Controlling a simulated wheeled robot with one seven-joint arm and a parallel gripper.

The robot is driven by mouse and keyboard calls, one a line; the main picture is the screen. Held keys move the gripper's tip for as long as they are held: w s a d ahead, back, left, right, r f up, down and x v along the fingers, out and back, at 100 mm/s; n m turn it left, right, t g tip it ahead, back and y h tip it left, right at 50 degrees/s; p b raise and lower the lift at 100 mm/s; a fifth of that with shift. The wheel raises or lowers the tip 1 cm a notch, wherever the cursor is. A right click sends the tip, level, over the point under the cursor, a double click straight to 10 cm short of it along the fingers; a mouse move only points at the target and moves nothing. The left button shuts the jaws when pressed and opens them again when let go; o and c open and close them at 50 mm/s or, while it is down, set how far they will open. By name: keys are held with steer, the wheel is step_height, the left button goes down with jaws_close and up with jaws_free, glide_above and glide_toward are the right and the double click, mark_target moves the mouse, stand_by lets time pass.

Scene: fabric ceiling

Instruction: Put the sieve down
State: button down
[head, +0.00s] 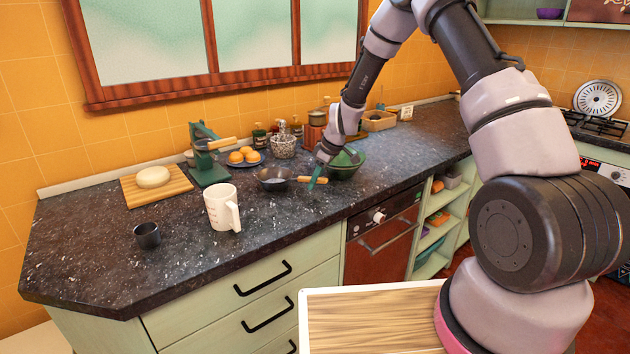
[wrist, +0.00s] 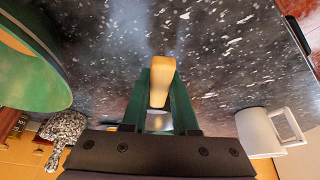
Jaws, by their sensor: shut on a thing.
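The sieve (head: 273,180) is a small dark round pan with a wooden handle, low over the counter or on it; I cannot tell whether it touches. My gripper (head: 316,178) is shut on the wooden handle, to the right of the pan. In the wrist view the handle (wrist: 163,80) lies between the two green fingers of my gripper (wrist: 161,98). The sieve's round part is mostly hidden there behind the gripper body.
A green bowl (head: 346,166) stands close behind my gripper. A white mug (head: 221,208) and a dark cup (head: 147,236) are front left. A plate of orange fruit (head: 243,158), a green press (head: 207,165) and a board (head: 172,192) are behind. The counter front (head: 285,225) is clear.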

steer(key=c, duration=0.6)
jaws_free()
steer(key=v, duration=1)
steer(key=shift+d+r, duration=0.15)
steer(key=shift+r, duration=0.25)
